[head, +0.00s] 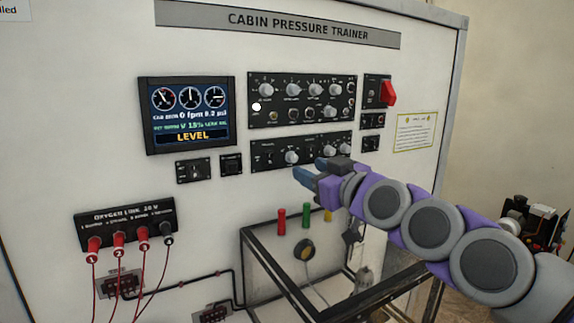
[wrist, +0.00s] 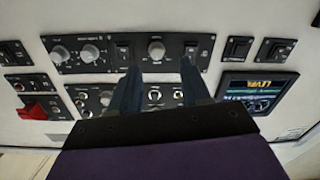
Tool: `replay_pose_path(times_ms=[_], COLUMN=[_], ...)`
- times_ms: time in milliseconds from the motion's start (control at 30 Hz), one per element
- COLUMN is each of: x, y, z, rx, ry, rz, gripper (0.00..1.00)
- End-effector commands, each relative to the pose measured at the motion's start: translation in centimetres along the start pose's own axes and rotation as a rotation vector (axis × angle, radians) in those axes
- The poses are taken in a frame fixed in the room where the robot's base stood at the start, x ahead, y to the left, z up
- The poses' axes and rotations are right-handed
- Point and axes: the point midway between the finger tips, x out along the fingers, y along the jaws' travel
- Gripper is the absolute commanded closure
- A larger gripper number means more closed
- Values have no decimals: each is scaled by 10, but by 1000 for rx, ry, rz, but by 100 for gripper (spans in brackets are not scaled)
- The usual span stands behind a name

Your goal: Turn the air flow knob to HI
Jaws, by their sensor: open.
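My gripper (head: 308,170) is in front of the lower black control panel (head: 262,160) of the trainer, near its lower edge in the head view. In the wrist view, which looks inverted, the two dark fingers of my gripper (wrist: 160,64) are spread apart with nothing between them. A single grey knob (wrist: 156,49) on that panel shows between and beyond the fingertips; it also shows in the head view (head: 292,157). Two more grey knobs (wrist: 90,53) (wrist: 61,53) are on the same panel. I cannot read which knob is labelled air flow, nor its setting.
An upper panel (head: 303,99) carries several knobs. A red switch (head: 388,93) sticks out at its right. The display (head: 190,113) reads LEVEL. Red cables (head: 118,265) hang at lower left. A dark-framed stand (head: 262,262) is below my arm.

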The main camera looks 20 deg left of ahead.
Motion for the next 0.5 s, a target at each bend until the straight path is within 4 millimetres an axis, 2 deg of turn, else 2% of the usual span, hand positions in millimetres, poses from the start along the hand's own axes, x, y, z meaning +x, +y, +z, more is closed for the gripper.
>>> replay_pose_path(times_ms=[133, 333, 500], x=[23, 66, 83], y=[-2, -19, -20], z=[-1, 2, 2], rx=[1, -12, -13], ry=[1, -12, -14], rz=[0, -6, -4], gripper=[53, 53, 53])
